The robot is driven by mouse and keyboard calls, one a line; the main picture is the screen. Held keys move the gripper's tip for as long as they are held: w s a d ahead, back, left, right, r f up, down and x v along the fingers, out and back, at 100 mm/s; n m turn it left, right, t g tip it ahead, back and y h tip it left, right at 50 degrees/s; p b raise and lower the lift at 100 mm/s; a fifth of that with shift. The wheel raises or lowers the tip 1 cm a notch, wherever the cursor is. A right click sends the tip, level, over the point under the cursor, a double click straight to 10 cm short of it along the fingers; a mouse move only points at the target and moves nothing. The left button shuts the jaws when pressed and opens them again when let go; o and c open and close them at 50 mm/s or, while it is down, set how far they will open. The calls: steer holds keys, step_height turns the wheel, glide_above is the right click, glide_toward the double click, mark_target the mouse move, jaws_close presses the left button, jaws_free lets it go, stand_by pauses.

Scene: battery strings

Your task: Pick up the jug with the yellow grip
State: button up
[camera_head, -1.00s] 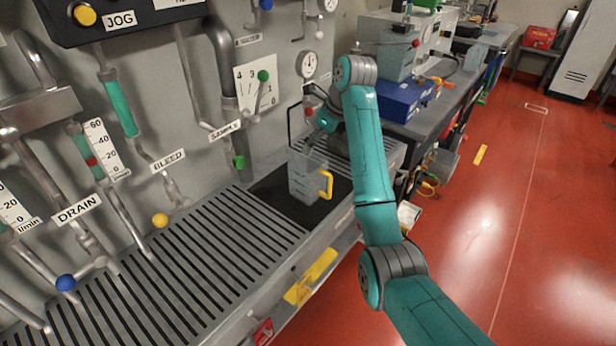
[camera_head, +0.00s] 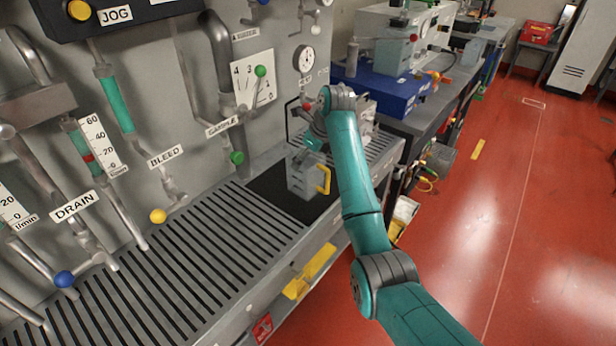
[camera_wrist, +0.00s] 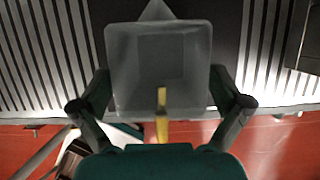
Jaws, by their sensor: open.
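The jug (camera_head: 300,181) is translucent grey and stands upright on a black mat (camera_head: 262,184) at the right end of the slatted shelf. Its yellow grip (camera_head: 324,179) faces right in the head view. In the wrist view I look down into the open jug (camera_wrist: 125,60), with the yellow grip (camera_wrist: 162,118) pointing toward my palm. My gripper (camera_wrist: 160,92) is open, with one finger on each side of the jug's near part. In the head view my gripper (camera_head: 308,150) is at the jug's top and partly hidden by my arm. I cannot tell whether the fingers touch the jug.
The slatted shelf (camera_head: 165,245) is clear to the left. A blue case (camera_head: 385,92) lies on the bench beyond. Red floor is open at right.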

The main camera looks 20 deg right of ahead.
steer(key=shift+c, duration=0.3)
steer(key=c, duration=1.1)
steer(key=shift+c, duration=0.2)
steer(key=shift+r, duration=0.1)
